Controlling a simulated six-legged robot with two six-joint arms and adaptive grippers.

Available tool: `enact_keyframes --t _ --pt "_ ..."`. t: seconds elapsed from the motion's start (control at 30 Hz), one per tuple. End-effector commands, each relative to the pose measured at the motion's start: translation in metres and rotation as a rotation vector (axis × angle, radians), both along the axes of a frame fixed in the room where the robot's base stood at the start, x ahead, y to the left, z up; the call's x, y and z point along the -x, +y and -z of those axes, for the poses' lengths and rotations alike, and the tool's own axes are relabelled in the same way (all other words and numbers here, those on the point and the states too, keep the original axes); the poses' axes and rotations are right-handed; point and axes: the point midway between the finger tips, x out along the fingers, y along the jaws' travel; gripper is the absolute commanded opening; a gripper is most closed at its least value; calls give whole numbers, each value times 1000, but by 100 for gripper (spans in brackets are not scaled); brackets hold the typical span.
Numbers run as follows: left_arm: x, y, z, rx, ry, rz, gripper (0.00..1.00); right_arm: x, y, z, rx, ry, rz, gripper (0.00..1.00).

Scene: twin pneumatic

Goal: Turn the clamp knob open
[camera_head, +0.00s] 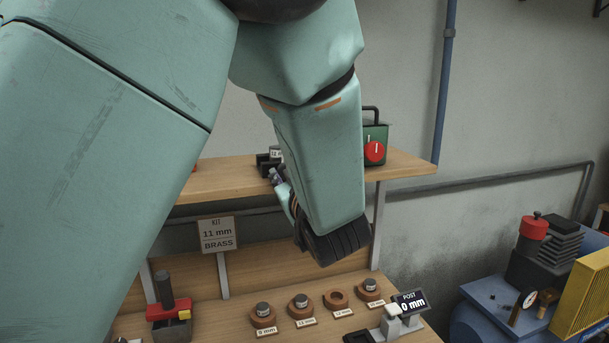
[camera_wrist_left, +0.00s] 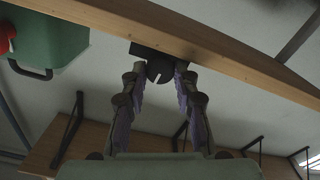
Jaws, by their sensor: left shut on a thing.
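The clamp knob (camera_wrist_left: 159,73) shows in the left wrist view as a dark round piece with a pale notch, against a black block (camera_wrist_left: 148,50) at the wooden shelf's edge. My left gripper (camera_wrist_left: 160,76) has one fingertip on each side of the knob and is shut on it. In the head view my left gripper (camera_head: 277,178) is mostly hidden behind my own wrist, with its fingertips at the black clamp (camera_head: 264,161) on the shelf. The knob itself is hidden there. My right gripper is in neither view.
A green box with a red dial (camera_head: 374,151) stands on the shelf (camera_head: 410,163) right of my wrist. Below, the bench holds several brown ring holders (camera_head: 336,299), a POST display (camera_head: 411,303) and a red-handled tool (camera_head: 168,300). A blue compressor (camera_head: 490,310) stands at right.

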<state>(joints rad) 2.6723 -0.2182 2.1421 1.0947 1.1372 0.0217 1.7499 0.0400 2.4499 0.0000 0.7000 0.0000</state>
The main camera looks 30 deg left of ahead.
Motion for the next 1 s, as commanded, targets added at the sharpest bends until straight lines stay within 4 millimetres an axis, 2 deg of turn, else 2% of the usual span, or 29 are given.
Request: enact_keyframes --t 0.03,0.27,0.6,0.77,1.0 --pt "0 0 2 2 6 0 32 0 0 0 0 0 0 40" --pt "0 0 1 1 4 0 51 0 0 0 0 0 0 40" --pt "0 0 -2 1 1 0 52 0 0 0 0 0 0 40" --pt "0 0 -23 1 -4 0 52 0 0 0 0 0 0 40" --pt "0 0 -69 2 -4 1 52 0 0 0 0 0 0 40"
